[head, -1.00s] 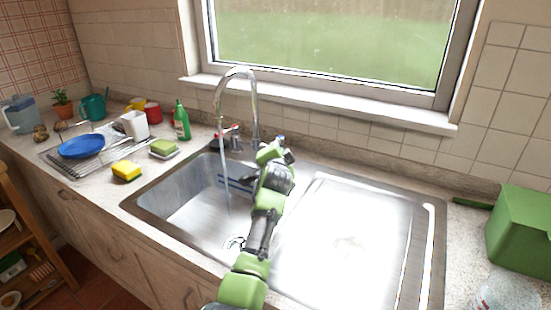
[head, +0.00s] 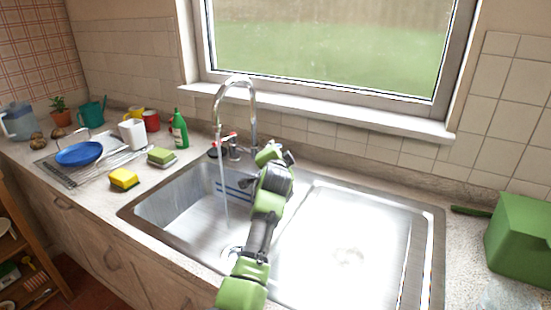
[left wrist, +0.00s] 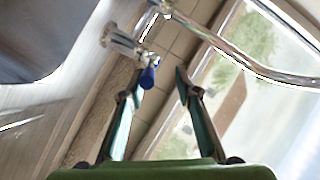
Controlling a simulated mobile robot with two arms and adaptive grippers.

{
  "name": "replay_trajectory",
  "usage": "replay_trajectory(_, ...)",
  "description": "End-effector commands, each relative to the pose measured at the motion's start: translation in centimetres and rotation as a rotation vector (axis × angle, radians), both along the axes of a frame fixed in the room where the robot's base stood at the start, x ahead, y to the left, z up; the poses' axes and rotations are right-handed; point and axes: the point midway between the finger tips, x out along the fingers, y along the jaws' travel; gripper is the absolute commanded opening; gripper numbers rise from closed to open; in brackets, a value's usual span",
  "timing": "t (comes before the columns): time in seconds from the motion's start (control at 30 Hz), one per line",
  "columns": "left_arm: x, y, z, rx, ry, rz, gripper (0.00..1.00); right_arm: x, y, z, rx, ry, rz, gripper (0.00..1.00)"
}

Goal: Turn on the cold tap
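The chrome mixer tap (head: 252,110) stands behind the sink, and water runs from its curved spout. A red-marked handle (head: 228,138) is on its left side. The blue-ended cold handle (left wrist: 148,77) shows in the left wrist view, just inside the left one of my two fingertips. I cannot tell whether they touch. My left gripper (left wrist: 159,76) is open, its fingers spread, with nothing clamped between them. In the head view my left arm reaches up over the sink to the tap's right side, and the cold handle is hidden there. My right gripper is not in view.
The steel sink basin (head: 180,207) lies left of my arm, the bright drainer (head: 345,240) right. A green bottle (head: 180,130), sponges (head: 124,179) and a dish rack with a blue plate (head: 79,153) stand at left. A green box (head: 520,240) stands at far right.

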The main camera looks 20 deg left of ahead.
Motion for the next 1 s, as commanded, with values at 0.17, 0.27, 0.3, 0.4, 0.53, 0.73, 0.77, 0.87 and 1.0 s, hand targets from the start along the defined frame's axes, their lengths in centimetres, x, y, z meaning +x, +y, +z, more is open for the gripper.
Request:
replay_trajectory(0.17, 0.1, 0.0, 4.7, 0.003, -0.018, -0.001, 0.28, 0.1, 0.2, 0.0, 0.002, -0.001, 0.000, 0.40)
replay_trajectory(0.27, 0.1, -0.1, 6.2, 0.002, -0.014, -0.001, 0.28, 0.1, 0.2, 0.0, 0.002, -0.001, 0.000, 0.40)
replay_trajectory(0.3, 0.1, -0.1, 6.7, 0.002, -0.014, -0.001, 0.28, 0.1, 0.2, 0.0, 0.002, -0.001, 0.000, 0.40)
replay_trajectory(0.4, 0.1, 0.0, 7.6, 0.002, -0.011, -0.001, 0.28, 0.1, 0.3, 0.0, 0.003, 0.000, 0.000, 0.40)
replay_trajectory(0.53, 0.1, -0.1, 8.1, 0.001, -0.008, -0.002, 0.28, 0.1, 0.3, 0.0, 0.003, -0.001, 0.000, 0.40)
replay_trajectory(0.73, 0.1, -0.1, 8.0, 0.001, -0.008, -0.001, 0.28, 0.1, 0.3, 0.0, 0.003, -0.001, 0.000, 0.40)
replay_trajectory(0.77, 0.1, -0.1, 8.0, 0.001, -0.007, -0.001, 0.28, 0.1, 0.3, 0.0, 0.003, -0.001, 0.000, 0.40)
replay_trajectory(0.87, 0.1, -0.1, 7.8, -0.016, -0.012, -0.003, 0.02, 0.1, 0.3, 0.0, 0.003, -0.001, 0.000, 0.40)
replay_trajectory(1.0, 0.3, -0.5, 6.2, -0.202, -0.059, -0.030, 0.00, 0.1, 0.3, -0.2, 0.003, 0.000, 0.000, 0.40)
